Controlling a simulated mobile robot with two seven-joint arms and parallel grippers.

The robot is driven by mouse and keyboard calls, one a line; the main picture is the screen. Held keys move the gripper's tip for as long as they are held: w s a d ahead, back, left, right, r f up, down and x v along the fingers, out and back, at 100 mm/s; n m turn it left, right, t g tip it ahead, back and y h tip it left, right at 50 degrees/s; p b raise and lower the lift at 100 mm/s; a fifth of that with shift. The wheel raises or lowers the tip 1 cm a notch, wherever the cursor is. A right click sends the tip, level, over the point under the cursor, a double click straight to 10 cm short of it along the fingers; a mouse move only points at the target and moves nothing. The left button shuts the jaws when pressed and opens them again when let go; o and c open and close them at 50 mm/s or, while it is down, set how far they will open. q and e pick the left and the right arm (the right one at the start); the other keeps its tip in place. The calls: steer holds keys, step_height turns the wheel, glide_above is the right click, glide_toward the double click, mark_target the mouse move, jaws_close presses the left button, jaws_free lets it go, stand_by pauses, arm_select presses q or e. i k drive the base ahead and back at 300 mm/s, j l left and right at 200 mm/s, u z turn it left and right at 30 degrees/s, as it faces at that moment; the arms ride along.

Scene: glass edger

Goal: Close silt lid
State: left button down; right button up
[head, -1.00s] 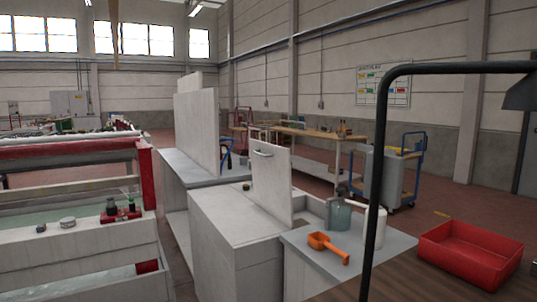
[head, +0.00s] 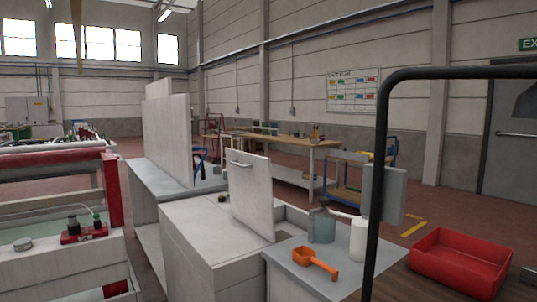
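The silt lid (head: 251,194) is a pale grey panel with a bar handle (head: 240,164) near its top edge. It stands upright, open, on the grey silt box (head: 210,232) in the middle of the head view. Behind it, a larger pale panel (head: 168,140) stands upright on a neighbouring grey cabinet. Neither of my grippers shows in the head view.
An orange scoop (head: 316,262), a grey-green jug (head: 321,225) and a white bottle (head: 358,240) stand on the grey top right of the box. A red tray (head: 460,266) lies at right. A black post (head: 376,180) rises in front. The red-ended machine (head: 112,190) is at left.

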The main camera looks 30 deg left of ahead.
mark_target(249, 176)
steer(key=i+j+z, duration=0.1)
steer(key=j+z, duration=0.15)
steer(key=j, duration=0.2)
steer(key=j+z, duration=0.25)
steer(key=j, duration=0.15)
steer(key=j+z, duration=0.3)
steer(key=j, duration=1.55)
steer(key=k, duration=0.05)
